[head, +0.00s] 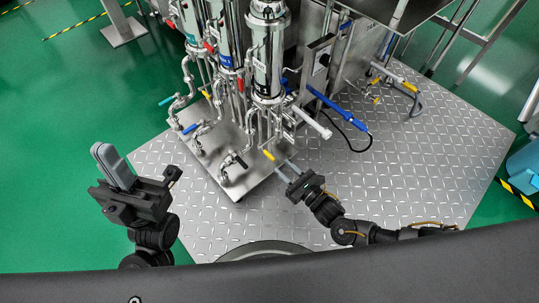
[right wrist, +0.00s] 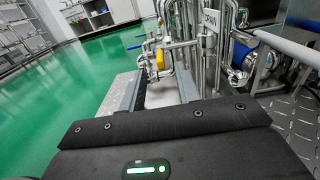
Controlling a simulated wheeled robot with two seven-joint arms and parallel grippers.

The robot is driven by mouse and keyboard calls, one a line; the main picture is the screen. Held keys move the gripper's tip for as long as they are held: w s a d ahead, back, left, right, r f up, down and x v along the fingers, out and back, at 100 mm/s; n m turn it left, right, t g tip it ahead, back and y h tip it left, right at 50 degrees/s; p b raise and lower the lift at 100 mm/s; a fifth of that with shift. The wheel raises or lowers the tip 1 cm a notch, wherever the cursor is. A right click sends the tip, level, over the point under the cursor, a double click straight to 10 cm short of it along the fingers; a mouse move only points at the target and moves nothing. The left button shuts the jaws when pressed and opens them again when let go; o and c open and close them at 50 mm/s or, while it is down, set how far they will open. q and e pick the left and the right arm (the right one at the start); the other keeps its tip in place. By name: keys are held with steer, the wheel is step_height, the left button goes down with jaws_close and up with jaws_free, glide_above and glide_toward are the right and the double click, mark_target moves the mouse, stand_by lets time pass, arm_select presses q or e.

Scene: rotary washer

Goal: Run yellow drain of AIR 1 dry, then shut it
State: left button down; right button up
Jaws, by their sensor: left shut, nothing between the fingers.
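A yellow drain handle (head: 268,155) sits low on the piping below the nearest steel filter column (head: 268,60). It also shows in the right wrist view (right wrist: 160,60), beyond the gap between my right fingers. A DRAIN sign (right wrist: 210,22) hangs near it. My right gripper (head: 286,169) is open, its fingertips just short of the yellow handle and apparently empty. My left gripper (head: 105,158) is shut and empty, off to the left above the green floor. No AIR 1 label is legible, and no flow from the drain is discernible.
Low pipes with teal (head: 166,101), blue (head: 189,129) and black (head: 240,161) handles stand on the steel skid. Chequered plate (head: 420,160) to the right is mostly clear.

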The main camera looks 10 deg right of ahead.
mark_target(274, 159)
steer(key=b+x, duration=0.2)
steer(key=x, duration=0.6)
jaws_close()
